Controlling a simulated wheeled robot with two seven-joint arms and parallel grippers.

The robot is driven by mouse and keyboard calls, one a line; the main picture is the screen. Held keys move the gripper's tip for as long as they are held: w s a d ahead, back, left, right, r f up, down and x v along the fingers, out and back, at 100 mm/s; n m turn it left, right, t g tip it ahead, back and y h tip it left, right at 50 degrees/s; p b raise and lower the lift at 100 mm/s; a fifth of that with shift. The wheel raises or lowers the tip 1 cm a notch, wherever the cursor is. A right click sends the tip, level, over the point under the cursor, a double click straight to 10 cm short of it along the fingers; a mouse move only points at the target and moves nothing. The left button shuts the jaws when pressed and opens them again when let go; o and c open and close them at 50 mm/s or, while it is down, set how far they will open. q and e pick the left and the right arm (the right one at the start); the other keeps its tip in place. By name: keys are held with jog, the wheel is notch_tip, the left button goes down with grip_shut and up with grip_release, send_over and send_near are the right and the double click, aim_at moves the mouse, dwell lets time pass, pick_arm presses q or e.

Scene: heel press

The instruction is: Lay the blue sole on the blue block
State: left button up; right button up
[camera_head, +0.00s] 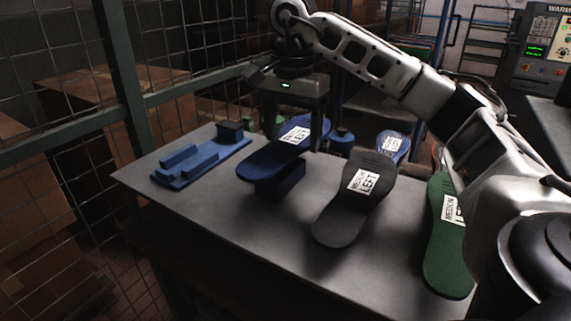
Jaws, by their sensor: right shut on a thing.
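The blue sole (262,158), dark blue with a white label reading LEFT, is held level in my right gripper (296,124), whose fingers are shut on its sides near the far end. Directly under the sole is a dark blue block (282,184) standing on the grey table. The sole covers the block's top, so I cannot tell whether the two touch. The sole's near end sticks out past the block to the left. My left gripper is not in view.
On the grey table (225,215) a blue fixture (200,160) with raised pieces lies at left. A grey sole (342,215), a lighter blue sole (391,146) and a green sole (446,260) lie to the right. A wire mesh fence (60,165) runs along the left.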

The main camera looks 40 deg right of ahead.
aim_at(285, 141)
jog(key=shift+w+a+f, duration=0.2)
jog(key=shift+a+f, duration=0.15)
jog(key=shift+f, duration=0.1)
notch_tip(285, 141, down, 4)
jog(key=shift+w+a+r, duration=0.1)
jog(key=shift+a+r, duration=0.05)
jog(key=shift+r, duration=0.1)
jog(key=shift+f, duration=0.1)
jog(key=o, duration=1.1)
jog(key=shift+c, duration=0.2)
